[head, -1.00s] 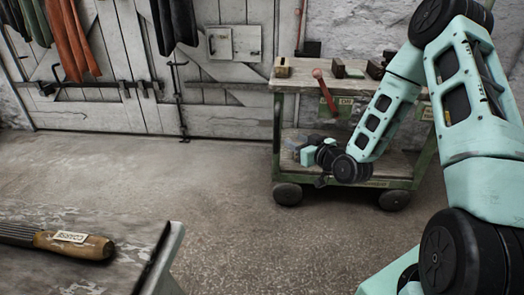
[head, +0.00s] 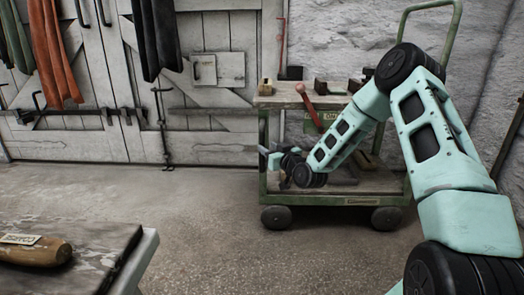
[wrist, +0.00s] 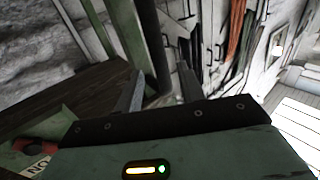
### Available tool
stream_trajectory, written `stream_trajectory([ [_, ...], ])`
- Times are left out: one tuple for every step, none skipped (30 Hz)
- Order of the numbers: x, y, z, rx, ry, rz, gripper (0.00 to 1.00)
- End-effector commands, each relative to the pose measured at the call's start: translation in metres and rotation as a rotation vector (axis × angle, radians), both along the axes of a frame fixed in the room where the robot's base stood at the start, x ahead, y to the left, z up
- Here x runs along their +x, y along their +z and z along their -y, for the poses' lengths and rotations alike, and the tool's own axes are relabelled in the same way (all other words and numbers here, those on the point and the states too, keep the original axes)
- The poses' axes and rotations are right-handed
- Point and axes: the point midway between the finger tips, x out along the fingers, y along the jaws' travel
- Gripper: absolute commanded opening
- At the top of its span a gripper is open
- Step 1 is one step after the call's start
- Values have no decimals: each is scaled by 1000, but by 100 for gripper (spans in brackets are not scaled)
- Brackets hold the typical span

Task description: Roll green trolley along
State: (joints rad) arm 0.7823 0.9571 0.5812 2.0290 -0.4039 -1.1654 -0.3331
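The green trolley (head: 332,200) stands upright on dark wheels against the back wall. It has wooden shelves and a tall green handle (head: 458,25) at its right end. My gripper (head: 268,157) is at the trolley's left front corner post, between the shelves. In the wrist view my gripper (wrist: 160,75) has its two fingers apart. A green post (wrist: 151,40) shows between them, closer to the left finger. I cannot tell whether either finger touches it. My arm hides part of the shelves.
A worn bench (head: 95,240) with a wooden-handled file (head: 35,250) stands at front left. Clothes (head: 55,55) hang on the white doors at the back. The floor left of the trolley is clear.

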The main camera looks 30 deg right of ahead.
Motion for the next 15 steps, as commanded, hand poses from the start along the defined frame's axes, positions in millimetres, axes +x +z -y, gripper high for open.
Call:
stream_trajectory([
  [10, -4, 0, 0, 0, 3, 39],
  [15, -4, 0, 0, 0, 3, 39],
  [22, -4, 0, 1, 0, 2, 39],
  [26, -3, 0, 1, 0, 2, 39],
  [31, -4, 0, 0, 0, 1, 39],
  [35, -3, 0, 0, 0, 2, 39],
  [39, -3, 0, 0, 0, 1, 39],
  [41, -3, 0, 1, 0, 0, 39],
  [45, -2, 0, 1, 0, 1, 39],
  [46, -2, 0, 1, 0, 1, 39],
  [48, -2, 0, 1, 0, 0, 39],
  [49, -2, 0, 1, 0, -1, 39],
  [50, -1, 0, 1, 0, -1, 39],
  [51, -1, 0, 1, 0, -1, 39],
  [51, -1, 0, 1, 0, -1, 39],
])
